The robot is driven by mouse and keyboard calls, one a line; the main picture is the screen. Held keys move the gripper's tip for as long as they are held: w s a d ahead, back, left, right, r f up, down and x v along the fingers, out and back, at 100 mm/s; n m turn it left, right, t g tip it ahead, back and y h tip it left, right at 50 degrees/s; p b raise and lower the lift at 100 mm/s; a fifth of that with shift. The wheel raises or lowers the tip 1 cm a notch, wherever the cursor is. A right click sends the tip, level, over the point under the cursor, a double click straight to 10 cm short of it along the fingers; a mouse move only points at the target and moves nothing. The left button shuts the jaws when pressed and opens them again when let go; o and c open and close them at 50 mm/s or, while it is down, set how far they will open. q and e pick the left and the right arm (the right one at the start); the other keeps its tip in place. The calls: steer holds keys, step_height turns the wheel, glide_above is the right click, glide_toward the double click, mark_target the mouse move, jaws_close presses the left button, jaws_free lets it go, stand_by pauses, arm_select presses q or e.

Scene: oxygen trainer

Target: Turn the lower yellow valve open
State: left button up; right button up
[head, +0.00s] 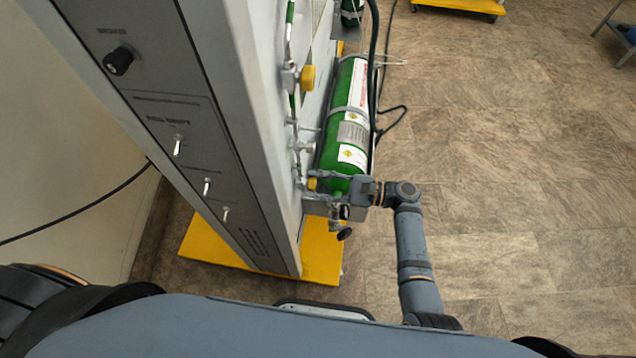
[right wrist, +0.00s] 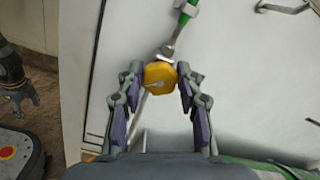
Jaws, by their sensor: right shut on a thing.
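The lower yellow valve (head: 312,183) is on the side of the grey panel, next to the green cylinder's lower end. In the right wrist view it is a yellow faceted knob (right wrist: 159,76) with a pale mark on its face. My right gripper (head: 313,189) reaches it from the right and is shut on it. In the right wrist view the right gripper's fingers (right wrist: 160,88) flank the knob on both sides. My left gripper (right wrist: 25,103) shows small and dark at the left edge of the right wrist view, apart from the panel; its opening is unclear.
An upper yellow valve (head: 307,77) sits higher on the same panel side. A green cylinder (head: 347,115) with labels stands beside the panel (head: 235,120), above a yellow base (head: 212,248). A black hose (head: 373,75) runs along the cylinder.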

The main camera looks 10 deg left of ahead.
steer(key=o, duration=1.2)
steer(key=d, duration=1.2)
steer(key=shift+s, duration=0.2)
